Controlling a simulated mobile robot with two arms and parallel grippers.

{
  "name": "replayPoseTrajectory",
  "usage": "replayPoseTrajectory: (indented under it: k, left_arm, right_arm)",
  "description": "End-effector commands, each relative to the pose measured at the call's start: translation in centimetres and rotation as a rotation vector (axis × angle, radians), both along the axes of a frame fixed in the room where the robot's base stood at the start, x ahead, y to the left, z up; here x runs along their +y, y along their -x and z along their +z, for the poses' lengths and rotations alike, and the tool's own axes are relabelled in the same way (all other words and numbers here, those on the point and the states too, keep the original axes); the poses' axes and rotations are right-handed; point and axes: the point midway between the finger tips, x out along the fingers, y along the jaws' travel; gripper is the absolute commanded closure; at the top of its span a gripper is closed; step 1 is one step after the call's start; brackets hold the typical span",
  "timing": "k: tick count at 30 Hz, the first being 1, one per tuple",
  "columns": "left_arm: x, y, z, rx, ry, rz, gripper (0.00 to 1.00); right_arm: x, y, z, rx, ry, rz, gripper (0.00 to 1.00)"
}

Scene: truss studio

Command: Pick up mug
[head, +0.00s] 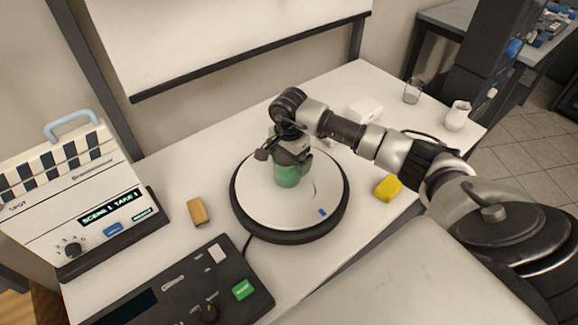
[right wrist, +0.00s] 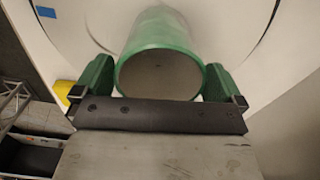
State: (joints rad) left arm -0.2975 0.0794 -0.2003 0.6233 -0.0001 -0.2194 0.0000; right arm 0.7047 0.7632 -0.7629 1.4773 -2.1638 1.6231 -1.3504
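The green mug (head: 288,176) stands on the white round turntable (head: 262,205), its upper part partly hidden by my right gripper. In the right wrist view the mug (right wrist: 160,35) shows its open mouth toward the camera, with a plain dull inside. My right gripper (head: 290,160) is above and around the mug. Its two green fingers (right wrist: 158,75) are spread, one on each side of the mug, very close to its wall. Thin gaps seem to show, but contact is hard to judge. No handle is clear. My left gripper is not in view.
On the white table are a tan block (head: 197,211), a yellow block (head: 388,187), a clear glass (head: 412,91), a white jug (head: 457,115) and a white box (head: 364,109). A black control panel (head: 180,290) and a clapperboard device (head: 85,200) stand at left.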

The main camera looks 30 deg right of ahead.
Motion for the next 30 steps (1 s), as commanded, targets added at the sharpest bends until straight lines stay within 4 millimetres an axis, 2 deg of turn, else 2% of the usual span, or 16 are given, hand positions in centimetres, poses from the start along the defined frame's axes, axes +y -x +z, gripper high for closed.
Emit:
replayPoseTrajectory:
  k: [1, 10, 20, 25, 28, 30]
  left_arm:
    - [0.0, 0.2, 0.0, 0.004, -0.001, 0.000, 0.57]
    - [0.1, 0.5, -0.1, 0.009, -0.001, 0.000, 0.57]
    - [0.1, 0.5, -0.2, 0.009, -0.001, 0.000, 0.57]
    - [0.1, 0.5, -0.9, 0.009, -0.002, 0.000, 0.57]
    - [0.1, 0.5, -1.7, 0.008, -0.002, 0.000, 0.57]
    - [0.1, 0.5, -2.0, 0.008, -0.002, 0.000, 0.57]
  right_arm:
    - [0.0, 0.0, 0.0, 0.000, 0.000, 0.000, 0.06]
    - [0.0, 0.0, 0.0, 0.000, 0.000, 0.000, 0.52]
    - [0.0, -0.1, 0.5, -0.002, 0.000, 0.000, 0.52]
    - [-0.1, -0.1, 2.2, -0.005, 0.001, 0.001, 0.52]
    - [-0.1, -0.1, 4.2, -0.007, 0.001, 0.001, 0.52]
    - [-0.9, 1.5, 4.9, -0.003, 0.004, -0.001, 0.52]
